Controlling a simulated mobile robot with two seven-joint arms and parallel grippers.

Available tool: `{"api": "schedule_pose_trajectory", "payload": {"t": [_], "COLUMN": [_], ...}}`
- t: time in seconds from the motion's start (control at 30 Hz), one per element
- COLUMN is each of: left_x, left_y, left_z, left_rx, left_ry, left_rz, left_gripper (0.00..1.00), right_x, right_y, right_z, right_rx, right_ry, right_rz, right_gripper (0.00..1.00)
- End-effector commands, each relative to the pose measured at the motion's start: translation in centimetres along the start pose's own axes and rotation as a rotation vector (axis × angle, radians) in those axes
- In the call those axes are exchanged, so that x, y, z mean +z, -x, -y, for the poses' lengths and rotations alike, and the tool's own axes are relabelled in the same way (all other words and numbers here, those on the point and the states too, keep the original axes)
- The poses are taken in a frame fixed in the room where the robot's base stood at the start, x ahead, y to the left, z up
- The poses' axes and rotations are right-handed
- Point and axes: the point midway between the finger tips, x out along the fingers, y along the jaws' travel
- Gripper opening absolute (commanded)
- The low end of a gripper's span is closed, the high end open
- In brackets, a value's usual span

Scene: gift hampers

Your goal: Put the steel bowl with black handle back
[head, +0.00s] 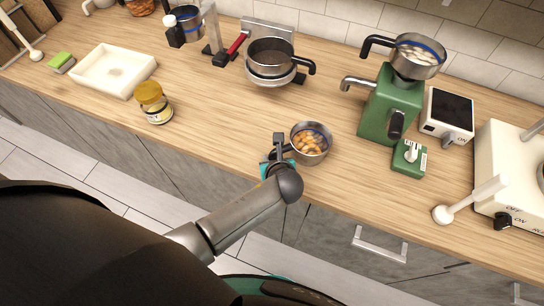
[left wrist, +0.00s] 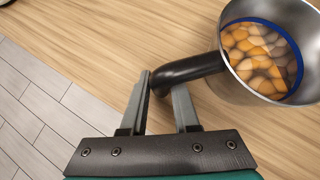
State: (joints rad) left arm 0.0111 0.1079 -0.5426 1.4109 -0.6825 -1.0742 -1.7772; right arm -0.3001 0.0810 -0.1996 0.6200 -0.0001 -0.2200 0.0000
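A steel bowl with a black handle (head: 311,143) is near the front edge of the counter. It holds orange and pale round pieces and has a blue band inside its rim. It also shows in the left wrist view (left wrist: 262,92), with its handle reaching left. My left gripper (head: 281,151) is at this handle, left of the bowl. In the left wrist view the fingers (left wrist: 162,95) stand on either side of the handle's bent end and appear closed on it. Whether the bowl rests on the counter or hangs just above it, I cannot tell. My right gripper is not in view.
A green machine (head: 388,108) carries a similar black-handled steel bowl (head: 417,58) with white contents.

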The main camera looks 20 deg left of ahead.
Motion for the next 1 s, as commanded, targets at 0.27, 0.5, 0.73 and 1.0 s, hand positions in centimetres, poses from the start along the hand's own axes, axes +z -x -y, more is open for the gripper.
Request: {"api": "schedule_pose_trajectory", "payload": {"t": [0.27,0.5,0.73,1.0], "left_x": [0.0,0.1,0.3,0.3], "left_y": [0.0,0.1,2.7,8.1], "left_z": [0.0,0.0,0.0,0.0], "left_rx": [0.0,0.0,-0.002,-0.003], "left_ry": [0.0,0.0,-0.001,0.001], "left_rz": [0.0,0.0,-0.001,-0.001], "left_gripper": [0.56,0.56,0.56,0.56], "right_x": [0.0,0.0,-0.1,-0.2], "right_y": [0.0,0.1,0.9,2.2], "right_z": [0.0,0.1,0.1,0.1], "right_rx": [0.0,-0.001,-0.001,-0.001], "right_ry": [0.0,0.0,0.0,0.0], "right_rz": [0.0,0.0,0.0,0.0], "right_gripper": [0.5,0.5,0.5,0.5]}}
